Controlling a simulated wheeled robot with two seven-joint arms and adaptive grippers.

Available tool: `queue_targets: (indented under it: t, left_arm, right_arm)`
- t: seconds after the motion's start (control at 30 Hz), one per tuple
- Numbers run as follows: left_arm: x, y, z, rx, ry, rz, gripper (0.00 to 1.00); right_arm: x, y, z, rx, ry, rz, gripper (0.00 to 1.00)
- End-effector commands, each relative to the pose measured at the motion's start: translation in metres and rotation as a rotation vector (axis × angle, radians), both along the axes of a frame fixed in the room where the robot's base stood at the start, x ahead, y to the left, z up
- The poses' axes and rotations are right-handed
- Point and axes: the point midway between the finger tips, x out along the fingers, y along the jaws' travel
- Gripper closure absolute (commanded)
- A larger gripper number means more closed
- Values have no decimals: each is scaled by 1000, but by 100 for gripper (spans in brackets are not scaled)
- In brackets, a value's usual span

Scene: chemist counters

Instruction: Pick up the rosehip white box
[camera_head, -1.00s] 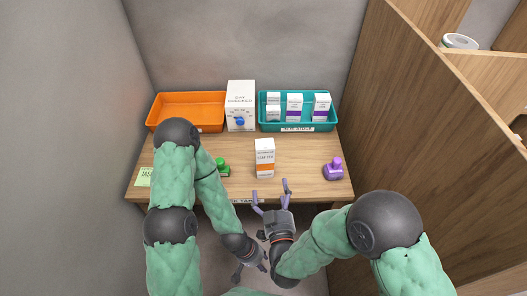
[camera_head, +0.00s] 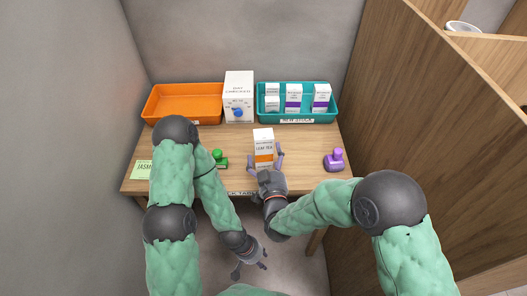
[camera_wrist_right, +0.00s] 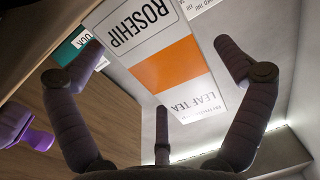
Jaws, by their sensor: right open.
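The rosehip white box (camera_head: 263,138) stands upright near the front middle of the counter, with an orange band and "LEAF TEA" on it. In the right wrist view the box (camera_wrist_right: 150,30) shows the word "ROSEHIP" and lies between the spread fingers. My right gripper (camera_head: 265,158) is open at the near side of the box, one finger to each side. In the wrist view my right gripper (camera_wrist_right: 160,55) shows gaps between fingers and box. My left gripper (camera_head: 250,268) hangs empty below the counter's front edge, fingers apart.
A purple stamp (camera_head: 335,160) stands right of the box and a green stamp (camera_head: 219,158) left. Behind are an orange tray (camera_head: 185,118), a white dispenser box (camera_head: 238,88) and a teal tray (camera_head: 332,115) with several small boxes. A wooden partition (camera_head: 410,110) rises at right.

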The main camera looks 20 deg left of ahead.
Motion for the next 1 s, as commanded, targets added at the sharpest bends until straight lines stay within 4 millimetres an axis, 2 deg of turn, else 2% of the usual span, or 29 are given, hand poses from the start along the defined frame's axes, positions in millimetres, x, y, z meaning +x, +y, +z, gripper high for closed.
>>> queue_targets:
  t: [0.1, 0.13, 0.3, 0.33, 0.73, 0.87, 1.0]
  left_arm:
    - [0, 0, 1, 0, 0, 0, 60]
    - [0, 0, 1, 0, 0, 0, 60]
    - [0, 0, 1, 0, 0, 0, 60]
    - [0, 0, 1, 0, 0, 0, 60]
    - [0, 0, 3, 0, 0, 0, 60]
    - [0, 0, 9, 0, 0, 0, 60]
    - [0, 0, 20, 0, 0, 0, 60]
  right_arm:
    - [0, 0, 0, 0, 0, 0, 0]
    - [0, 0, 0, 0, 0, 0, 3]
    - [0, 0, 0, 0, 0, 0, 51]
    - [0, 0, 0, 0, 0, 0, 56]
    - [0, 0, 4, 0, -1, 0, 56]
    - [0, 0, 14, 1, -2, 0, 56]
    - [0, 0, 33, 2, -2, 0, 56]
